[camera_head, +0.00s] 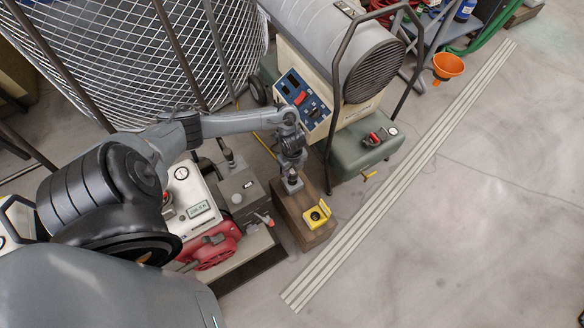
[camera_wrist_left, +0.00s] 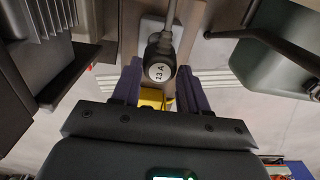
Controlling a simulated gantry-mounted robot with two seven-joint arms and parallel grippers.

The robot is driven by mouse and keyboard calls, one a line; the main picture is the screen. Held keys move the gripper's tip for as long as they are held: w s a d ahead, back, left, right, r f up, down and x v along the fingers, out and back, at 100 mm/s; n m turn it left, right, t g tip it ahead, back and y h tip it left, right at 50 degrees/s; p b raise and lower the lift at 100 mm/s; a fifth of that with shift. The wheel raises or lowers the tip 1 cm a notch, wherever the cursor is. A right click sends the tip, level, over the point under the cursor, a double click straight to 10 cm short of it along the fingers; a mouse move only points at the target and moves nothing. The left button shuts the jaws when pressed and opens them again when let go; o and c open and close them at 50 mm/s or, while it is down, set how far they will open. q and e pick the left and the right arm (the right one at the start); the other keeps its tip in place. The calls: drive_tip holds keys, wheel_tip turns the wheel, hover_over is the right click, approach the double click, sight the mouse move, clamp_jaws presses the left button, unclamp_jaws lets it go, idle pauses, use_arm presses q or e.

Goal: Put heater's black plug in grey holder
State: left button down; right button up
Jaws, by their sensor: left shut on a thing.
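The heater (camera_head: 318,40) is a grey barrel with a blue control panel, at the top of the head view. In the left wrist view its black plug (camera_wrist_left: 160,71), marked 13 A, is between the fingers of my left gripper (camera_wrist_left: 160,88), with a grey cord leading up from it. My left gripper (camera_head: 292,174) is shut on the plug, pointing down over the back of a wooden block (camera_head: 312,238). A grey piece (camera_head: 293,186), seemingly the grey holder, shows under the fingers. The gripper hides the plug's lower end, so contact cannot be told. My right gripper is out of view.
A yellow holder (camera_head: 317,214) stands on the block, just in front of my gripper. A red machine (camera_head: 212,248) and grey box (camera_head: 241,192) are close on the left. A green tank (camera_head: 362,150) is on the right. The floor farther right is open.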

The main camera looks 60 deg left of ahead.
sight(292, 172)
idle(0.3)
use_arm(q)
drive_tip(key=shift+s+p, duration=0.1)
drive_tip(key=shift+p, duration=0.25)
drive_tip(key=shift+f+b, duration=1.5)
drive_tip(key=shift+f, duration=0.75)
drive_tip(key=c, duration=0.5)
unclamp_jaws()
